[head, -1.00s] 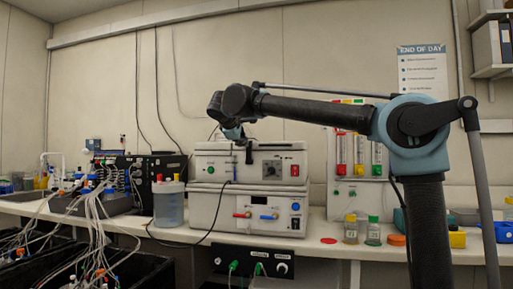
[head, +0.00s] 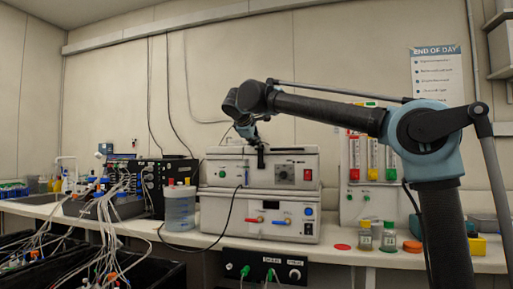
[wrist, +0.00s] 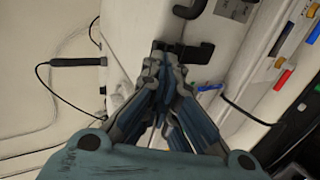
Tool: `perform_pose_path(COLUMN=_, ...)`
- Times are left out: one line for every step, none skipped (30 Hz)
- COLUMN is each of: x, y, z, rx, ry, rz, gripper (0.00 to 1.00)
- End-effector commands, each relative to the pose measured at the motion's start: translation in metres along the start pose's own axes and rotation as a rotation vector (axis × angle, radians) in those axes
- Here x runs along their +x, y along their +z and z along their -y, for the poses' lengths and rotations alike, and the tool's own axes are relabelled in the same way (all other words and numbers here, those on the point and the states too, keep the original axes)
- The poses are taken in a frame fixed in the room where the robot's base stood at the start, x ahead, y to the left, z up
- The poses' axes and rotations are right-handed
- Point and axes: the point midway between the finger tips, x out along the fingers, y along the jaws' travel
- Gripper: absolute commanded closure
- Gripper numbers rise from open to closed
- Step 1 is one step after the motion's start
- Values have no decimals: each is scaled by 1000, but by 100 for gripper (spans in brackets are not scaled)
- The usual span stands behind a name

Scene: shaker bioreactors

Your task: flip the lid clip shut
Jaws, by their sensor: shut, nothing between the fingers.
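The lid clip is a small black latch (head: 261,158) at the front edge of the upper white shaker unit (head: 228,175). In the wrist view the black clip (wrist: 196,53) shows just beyond my fingertips, with a hooked end pointing right. My gripper (head: 251,138) is above and close to the clip; in the wrist view its fingers (wrist: 165,64) come together with nothing between them. The fingertips overlap the clip's left part in that view, and I cannot tell whether they touch it. The clip's exact angle is unclear.
The lower white unit (head: 235,215) carries red and blue front fittings. A clear jar (head: 180,208) with tubing stands at its left. Small capped bottles (head: 388,237) and a red disc (head: 341,246) are at the right. A black cable hangs past the units' front.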

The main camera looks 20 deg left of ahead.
Motion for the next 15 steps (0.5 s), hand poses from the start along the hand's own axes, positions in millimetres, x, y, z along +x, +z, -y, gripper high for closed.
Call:
perform_pose_path(x=-1, y=0, z=-2, rx=0, ry=0, rz=0, gripper=100)
perform_pose_path(x=-2, y=0, z=-3, rx=0, ry=0, rz=0, gripper=100)
perform_pose_path(x=-2, y=0, z=-4, rx=0, ry=0, rz=0, gripper=100)
perform_pose_path(x=-2, y=0, z=-5, rx=0, ry=0, rz=0, gripper=100)
perform_pose_path(x=-3, y=0, z=-5, rx=0, ry=0, rz=0, gripper=100)
perform_pose_path(x=-3, y=0, z=-6, rx=0, ry=0, rz=0, gripper=100)
perform_pose_path(x=-4, y=-1, z=-6, rx=0, ry=0, rz=-1, gripper=100)
perform_pose_path(x=-4, y=-1, z=-6, rx=0, ry=0, rz=-1, gripper=100)
perform_pose_path(x=-6, y=-1, z=-6, rx=0, ry=0, rz=-1, gripper=100)
perform_pose_path(x=-7, y=0, z=-7, rx=0, ry=0, rz=0, gripper=100)
perform_pose_path(x=-9, y=0, z=-7, rx=0, ry=0, rz=0, gripper=100)
perform_pose_path(x=-12, y=2, z=-9, rx=1, ry=0, rz=1, gripper=100)
perform_pose_path(x=-15, y=2, z=-10, rx=2, ry=0, rz=1, gripper=100)
perform_pose_path(x=-18, y=3, z=-11, rx=2, ry=0, rz=2, gripper=100)
perform_pose_path(x=-22, y=4, z=-12, rx=3, ry=0, rz=3, gripper=100)
